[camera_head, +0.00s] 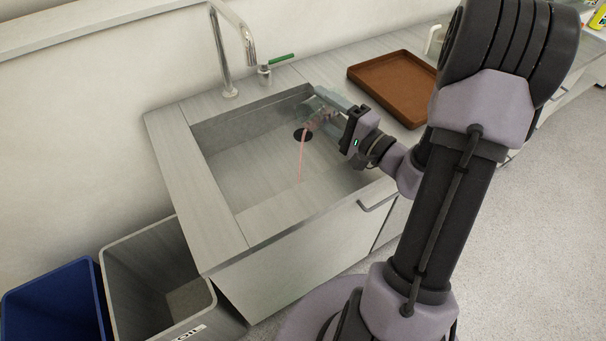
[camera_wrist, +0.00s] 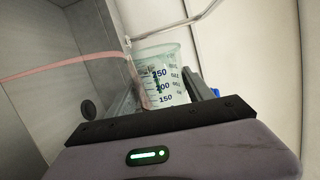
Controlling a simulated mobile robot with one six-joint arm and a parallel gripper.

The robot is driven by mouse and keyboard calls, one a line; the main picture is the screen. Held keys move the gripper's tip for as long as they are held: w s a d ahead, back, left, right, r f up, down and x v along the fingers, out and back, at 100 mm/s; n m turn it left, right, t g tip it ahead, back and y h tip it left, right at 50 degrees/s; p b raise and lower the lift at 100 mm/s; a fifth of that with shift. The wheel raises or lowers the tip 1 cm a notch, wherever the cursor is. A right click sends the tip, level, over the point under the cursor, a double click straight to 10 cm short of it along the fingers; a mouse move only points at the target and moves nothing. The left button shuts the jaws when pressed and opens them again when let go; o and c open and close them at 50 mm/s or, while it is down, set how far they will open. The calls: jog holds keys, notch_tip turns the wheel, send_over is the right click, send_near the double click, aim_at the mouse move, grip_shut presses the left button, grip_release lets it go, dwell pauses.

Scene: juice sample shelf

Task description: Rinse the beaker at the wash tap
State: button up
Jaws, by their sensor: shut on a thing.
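My gripper (camera_head: 333,106) is over the sink basin and shut on a clear beaker (camera_head: 315,104). In the wrist view the beaker (camera_wrist: 165,75) sits between the two fingers, with blue volume marks on its wall. The beaker is tilted, and a thin stream of pink liquid (camera_head: 302,155) runs from it into the sink (camera_head: 245,185). Some pink shows inside its wall. The wash tap (camera_head: 222,50) stands at the back of the sink, with a green lever (camera_head: 281,59) beside it. No water is seen coming from the spout.
A brown tray (camera_head: 395,85) lies on the counter right of the sink, with a pale jug (camera_head: 435,40) behind it. A grey bin (camera_head: 150,265) and a blue bin (camera_head: 55,305) stand on the floor at left. The basin's dark drain (camera_head: 302,135) is near the beaker.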

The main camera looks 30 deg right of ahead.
jog(key=shift+a+r+n, duration=0.15)
jog(key=shift+r+n, duration=0.1)
jog(key=shift+n, duration=0.35)
dwell(0.5)
